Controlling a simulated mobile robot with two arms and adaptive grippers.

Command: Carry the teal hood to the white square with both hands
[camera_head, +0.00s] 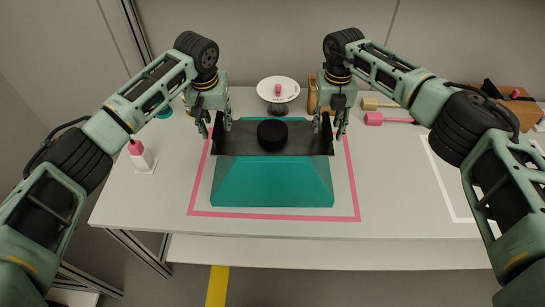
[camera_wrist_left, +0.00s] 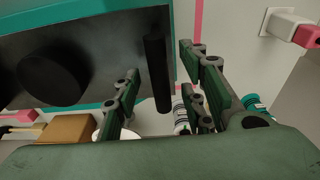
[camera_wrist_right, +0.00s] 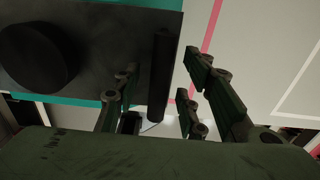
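The teal hood (camera_head: 272,182) sits on the table inside a pink square outline (camera_head: 275,216). Its dark top panel has a round black collar (camera_head: 272,133) and an upright black bar handle at each side. My left gripper (camera_head: 211,128) is open at the hood's left side. In the left wrist view the left bar handle (camera_wrist_left: 157,72) stands between its parted fingers. My right gripper (camera_head: 332,130) is open at the right side. In the right wrist view the right bar handle (camera_wrist_right: 160,75) lies between its parted fingers. The white square outline (camera_head: 447,190) is at right, partly hidden by my right arm.
A white round stand (camera_head: 278,90) with a small pink item is behind the hood. Pink (camera_head: 388,119) and tan mallet-like items and a brown box (camera_head: 515,105) lie back right. Table between the squares looks clear.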

